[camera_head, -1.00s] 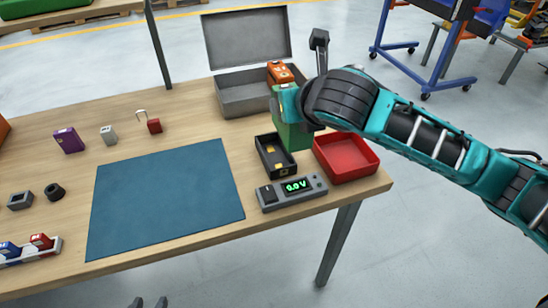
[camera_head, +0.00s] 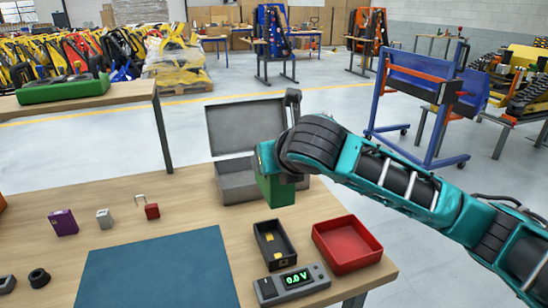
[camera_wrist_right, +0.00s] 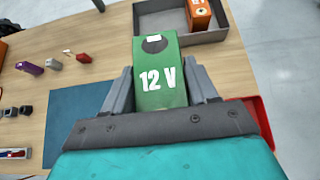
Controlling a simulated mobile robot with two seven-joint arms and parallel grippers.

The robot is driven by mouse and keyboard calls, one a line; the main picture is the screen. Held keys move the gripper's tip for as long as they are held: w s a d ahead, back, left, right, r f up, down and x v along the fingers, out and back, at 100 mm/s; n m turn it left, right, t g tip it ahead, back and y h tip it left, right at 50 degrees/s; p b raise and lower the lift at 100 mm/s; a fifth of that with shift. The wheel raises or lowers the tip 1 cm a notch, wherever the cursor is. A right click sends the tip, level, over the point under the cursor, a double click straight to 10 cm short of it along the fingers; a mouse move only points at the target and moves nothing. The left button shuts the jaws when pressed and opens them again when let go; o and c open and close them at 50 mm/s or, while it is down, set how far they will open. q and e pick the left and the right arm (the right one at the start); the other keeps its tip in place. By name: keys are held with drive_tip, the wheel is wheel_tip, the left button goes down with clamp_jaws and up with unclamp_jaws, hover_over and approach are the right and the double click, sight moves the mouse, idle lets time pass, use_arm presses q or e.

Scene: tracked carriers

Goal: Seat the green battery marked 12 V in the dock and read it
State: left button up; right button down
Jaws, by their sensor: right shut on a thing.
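The green battery (camera_wrist_right: 160,83) is marked 12 V in the right wrist view, and its green side (camera_head: 277,190) shows in the head view. My right gripper (camera_wrist_right: 163,88) is shut on it, with a finger along each side. The dock is an empty open tray with yellow contacts inside. In front of it the meter (camera_head: 291,282) reads 0.0 V in green. My left gripper is not in view.
A grey open box (camera_head: 235,184) stands behind; the wrist view shows an orange battery (camera_wrist_right: 198,14) in it. A red tray (camera_head: 347,244) is right of the dock. A blue mat (camera_head: 160,272), purple battery (camera_head: 63,222) and red padlock (camera_head: 152,211) lie left.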

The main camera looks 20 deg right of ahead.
wheel_tip(320, 180, down, 15)
drive_tip(key=b, duration=0.3)
drive_tip(key=shift+r+b, duration=0.2)
drive_tip(key=shift+b, duration=0.1)
drive_tip(key=shift+w+f, duration=0.1)
drive_tip(key=shift+f, duration=0.25)
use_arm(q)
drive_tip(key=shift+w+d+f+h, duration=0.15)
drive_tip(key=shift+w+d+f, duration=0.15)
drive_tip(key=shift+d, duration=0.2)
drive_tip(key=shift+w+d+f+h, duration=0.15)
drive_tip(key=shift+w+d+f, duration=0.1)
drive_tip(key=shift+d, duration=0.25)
use_arm(e)
drive_tip(key=shift+f, duration=0.15)
drive_tip(key=shift+c, duration=1.6)
unclamp_jaws()
drive_tip(key=shift+f, duration=0.25)
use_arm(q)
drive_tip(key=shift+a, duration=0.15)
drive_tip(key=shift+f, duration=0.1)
